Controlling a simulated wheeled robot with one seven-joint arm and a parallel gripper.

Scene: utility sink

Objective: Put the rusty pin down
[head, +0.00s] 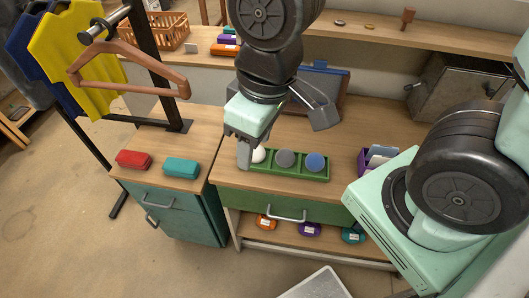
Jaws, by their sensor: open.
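A small rust-brown upright piece (407,18), which may be the rusty pin, stands on the upper shelf at the back right. No other pin-like thing is clear. My gripper (246,152) points down at the left end of a green tray (291,175) on the wooden counter. It is open, and I see nothing held in it. One finger partly hides a white ball (259,155) in the tray. Whether the finger touches the ball or tray, I cannot tell.
A red block (133,159) and a teal block (181,167) lie on the left cabinet. A purple holder (366,160) stands right. A clothes rack with a hanger (128,52) rises at left.

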